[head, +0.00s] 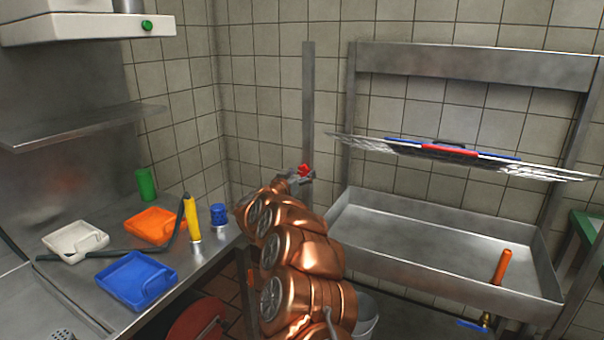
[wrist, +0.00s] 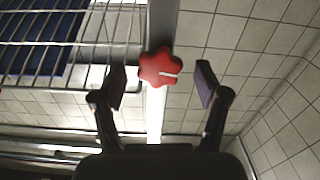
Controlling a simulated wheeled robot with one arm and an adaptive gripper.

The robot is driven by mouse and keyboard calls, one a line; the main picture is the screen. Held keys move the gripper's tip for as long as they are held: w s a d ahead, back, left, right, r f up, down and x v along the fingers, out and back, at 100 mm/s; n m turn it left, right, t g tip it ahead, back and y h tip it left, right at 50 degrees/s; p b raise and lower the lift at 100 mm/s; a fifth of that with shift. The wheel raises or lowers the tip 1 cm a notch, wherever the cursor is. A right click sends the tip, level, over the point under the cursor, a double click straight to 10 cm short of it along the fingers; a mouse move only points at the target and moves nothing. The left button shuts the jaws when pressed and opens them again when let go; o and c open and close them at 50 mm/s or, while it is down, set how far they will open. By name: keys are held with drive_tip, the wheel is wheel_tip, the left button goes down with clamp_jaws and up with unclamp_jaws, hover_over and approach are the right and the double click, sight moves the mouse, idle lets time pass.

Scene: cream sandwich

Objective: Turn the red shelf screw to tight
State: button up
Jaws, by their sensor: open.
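The red shelf screw (wrist: 160,68) is a lobed red knob on a metal upright (wrist: 156,115) in the wrist view. In the head view the red screw (head: 305,170) shows at the end of my copper arm. My gripper (wrist: 161,80) is open, with one finger on each side of the screw and a visible gap on both sides. In the head view my gripper (head: 294,177) partly covers the area around the screw.
A wire shelf (head: 400,148) with blue and red items sits right of the screw, above a metal sink (head: 440,250). On the left counter stand a yellow bottle (head: 192,220), a blue jar (head: 218,214) and orange, white and blue containers.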

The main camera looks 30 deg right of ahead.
drive_tip(key=shift+w+d, duration=0.2)
drive_tip(key=shift+d, duration=0.25)
drive_tip(key=c, duration=1.2)
